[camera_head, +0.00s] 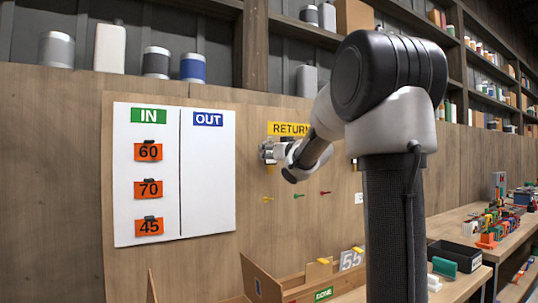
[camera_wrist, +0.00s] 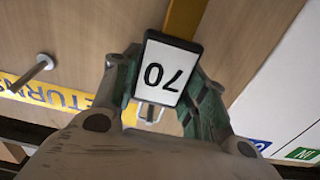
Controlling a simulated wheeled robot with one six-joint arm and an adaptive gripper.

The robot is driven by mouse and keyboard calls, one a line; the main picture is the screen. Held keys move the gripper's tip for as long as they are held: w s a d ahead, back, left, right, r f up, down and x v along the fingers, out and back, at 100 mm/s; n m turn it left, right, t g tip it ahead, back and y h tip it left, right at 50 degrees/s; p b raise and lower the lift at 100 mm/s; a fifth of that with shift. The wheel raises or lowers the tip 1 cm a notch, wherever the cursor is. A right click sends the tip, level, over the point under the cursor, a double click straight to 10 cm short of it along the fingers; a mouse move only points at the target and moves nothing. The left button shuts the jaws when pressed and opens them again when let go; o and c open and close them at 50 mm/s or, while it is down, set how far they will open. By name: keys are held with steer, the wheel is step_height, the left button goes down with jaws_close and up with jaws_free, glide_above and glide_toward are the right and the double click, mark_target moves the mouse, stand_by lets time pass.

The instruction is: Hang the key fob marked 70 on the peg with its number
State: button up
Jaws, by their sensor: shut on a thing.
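My gripper (camera_head: 268,152) is up against the wooden wall, just below the yellow RETURNS sign (camera_head: 288,129). In the wrist view its green fingers (camera_wrist: 160,95) are shut on a white, dark-edged key fob marked 70 (camera_wrist: 163,70), which reads upside down. A metal loop (camera_wrist: 150,112) shows at the fob's edge between the fingers. A metal peg (camera_wrist: 38,66) sticks out of the wall beside the RETURNS sign (camera_wrist: 45,90), apart from the fob. No number shows by that peg. The fob is not clear in the head view.
A white board (camera_head: 208,180) has IN and OUT columns; orange cards 60 (camera_head: 148,152), 70 (camera_head: 148,189) and 45 (camera_head: 149,227) are under IN, and OUT is empty. Small yellow (camera_head: 268,198), green (camera_head: 298,195) and red (camera_head: 326,192) pieces stick out below my gripper. A cluttered bench (camera_head: 470,240) stands right.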

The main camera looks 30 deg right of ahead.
steer(key=s, duration=0.1)
steer(key=s+r, duration=0.1)
steer(key=s, duration=0.1)
steer(key=shift+s, duration=0.3)
steer(key=shift+s+d, duration=0.1)
stand_by(0.4)
steer(key=shift+s, duration=2.4)
